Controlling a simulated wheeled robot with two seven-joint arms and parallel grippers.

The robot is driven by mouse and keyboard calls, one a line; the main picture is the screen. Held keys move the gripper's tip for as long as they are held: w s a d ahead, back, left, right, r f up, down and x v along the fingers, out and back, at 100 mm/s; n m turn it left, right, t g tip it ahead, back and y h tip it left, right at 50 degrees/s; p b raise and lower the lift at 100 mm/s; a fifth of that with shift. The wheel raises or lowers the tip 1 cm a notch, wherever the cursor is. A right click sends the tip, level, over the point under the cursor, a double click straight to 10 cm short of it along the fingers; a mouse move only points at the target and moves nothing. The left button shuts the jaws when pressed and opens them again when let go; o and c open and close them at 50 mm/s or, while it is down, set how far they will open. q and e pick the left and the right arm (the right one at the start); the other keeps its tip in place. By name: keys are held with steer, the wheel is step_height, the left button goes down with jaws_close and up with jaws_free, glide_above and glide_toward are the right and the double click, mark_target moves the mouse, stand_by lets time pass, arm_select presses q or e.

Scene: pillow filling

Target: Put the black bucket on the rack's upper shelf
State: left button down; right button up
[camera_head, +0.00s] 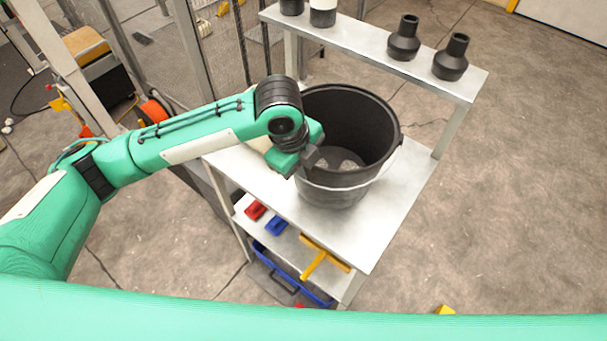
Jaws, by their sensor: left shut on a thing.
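The black bucket (343,193) is upright over the wide white surface of the rack (385,215). It has a pale handle running around its side and looks hollow, with a lighter patch at the bottom. I cannot tell whether its base touches the surface. My left gripper (309,158) is shut on the bucket's left rim, and its fingers are partly hidden by my wrist. A narrower, higher shelf (365,45) runs along the back of the rack. My right gripper is not in view.
Black bottle-like parts (403,40) stand on the high back shelf, with another (451,58) to the right. Below the wide surface, a lower level holds a red item (256,210), a blue item (276,226) and a yellow-handled tool (318,258). Wire fencing stands behind left.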

mark_target(306, 185)
arm_select(q)
steer(key=x, duration=0.2)
steer(key=p+x, duration=0.1)
steer(key=shift+s+a+f, duration=0.15)
steer(key=shift+a+f, duration=0.15)
steer(key=shift+a, duration=0.05)
steer(key=shift+f, duration=0.1)
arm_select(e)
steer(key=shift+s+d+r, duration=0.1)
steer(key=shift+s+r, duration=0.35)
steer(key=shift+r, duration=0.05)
arm_select(q)
steer(key=shift+f, duration=0.1)
steer(key=c, duration=1.5)
jaws_free()
steer(key=shift+c, duration=0.2)
